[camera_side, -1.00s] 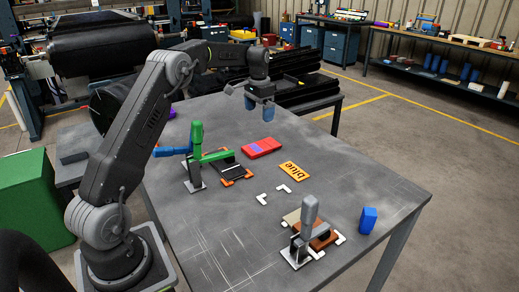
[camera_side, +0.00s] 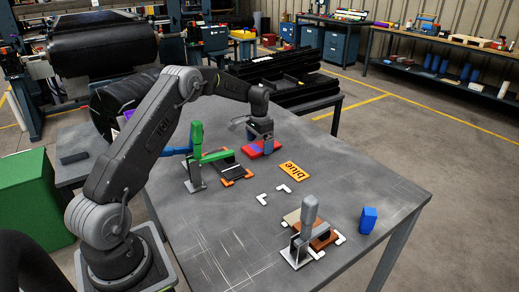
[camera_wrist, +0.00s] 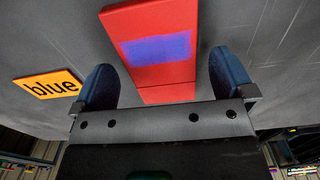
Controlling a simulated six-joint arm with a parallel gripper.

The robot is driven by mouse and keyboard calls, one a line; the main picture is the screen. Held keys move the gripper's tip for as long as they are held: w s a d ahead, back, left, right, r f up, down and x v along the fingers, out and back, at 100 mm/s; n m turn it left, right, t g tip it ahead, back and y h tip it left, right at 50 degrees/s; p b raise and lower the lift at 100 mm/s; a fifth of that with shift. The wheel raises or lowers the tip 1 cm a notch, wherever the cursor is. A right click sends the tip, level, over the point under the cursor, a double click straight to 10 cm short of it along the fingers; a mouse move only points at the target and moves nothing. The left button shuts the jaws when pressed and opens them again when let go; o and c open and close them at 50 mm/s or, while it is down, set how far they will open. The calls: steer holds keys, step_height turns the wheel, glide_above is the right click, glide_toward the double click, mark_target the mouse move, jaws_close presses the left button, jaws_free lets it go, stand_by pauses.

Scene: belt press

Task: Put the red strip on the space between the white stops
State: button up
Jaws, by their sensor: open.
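The red strip (camera_wrist: 165,78), with a blue-purple patch on its top, lies flat on the grey table; it also shows behind the fingers in the side view (camera_side: 276,145). My gripper (camera_side: 260,142) is low over the strip, and its blue fingers stand open. In the wrist view my gripper (camera_wrist: 165,78) has one finger on each side of the strip, with gaps that show no grip. Two white corner stops (camera_side: 284,188) (camera_side: 262,198) lie on the table in front, with bare table between them.
An orange "blue" sign (camera_side: 294,171) lies right of the strip; the wrist view shows it too (camera_wrist: 48,85). A green clamp (camera_side: 198,150) stands to the left. A grey-handled clamp (camera_side: 309,215) with brown plates and a blue block (camera_side: 368,220) are in front.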

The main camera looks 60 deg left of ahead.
steer(key=shift+f, duration=0.55)
steer(key=shift+c, duration=0.3)
steer(key=c, duration=1)
